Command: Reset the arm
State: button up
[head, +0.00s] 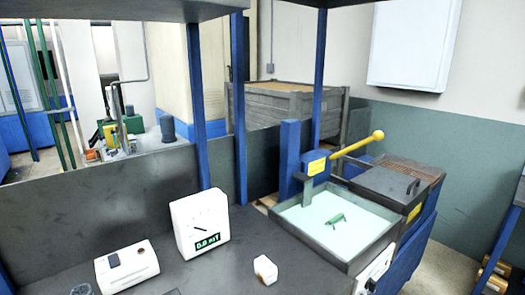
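Neither my arm nor my gripper can be made out in the head view. Whether the gripper is open, shut or holding anything is hidden from me. The task names no other object. The dark bench top (215,268) in front of me shows no arm over it.
A white gauge reading "0.0 mT" (199,222), a white device (127,266) and a small white block (265,269) stand on the bench. At right is a blue-framed machine with a pale tray (310,226) and a yellow-knobbed lever (355,146). Blue posts (240,108) rise behind the bench.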

jog(key=s+a+f+n+t, duration=0.1)
jog(key=s+a+f+n, duration=0.2)
jog(key=s, duration=0.6)
jog(key=s+a+f+n+t+y, duration=0.1)
jog(key=s+a+f+n, duration=0.15)
jog(key=s, duration=0.75)
jog(key=s+a+f+n, duration=0.2)
jog(key=s+a+n, duration=0.15)
jog(key=s, duration=0.55)
jog(key=s+a+r+n, duration=0.1)
jog(key=s+r+n, duration=0.1)
jog(key=s+r, duration=0.3)
jog(key=s+a+r+n+t+y, duration=0.1)
jog(key=s+r+n, duration=0.2)
jog(key=s, duration=0.8)
jog(key=s+a+r+n+t, duration=0.1)
jog(key=s+a+r+n, duration=0.1)
jog(key=s+r, duration=0.5)
jog(key=shift+s+r+n+y, duration=0.2)
jog(key=shift+s+n+y, duration=0.1)
jog(key=shift+s+n, duration=0.4)
jog(key=shift+t, duration=0.3)
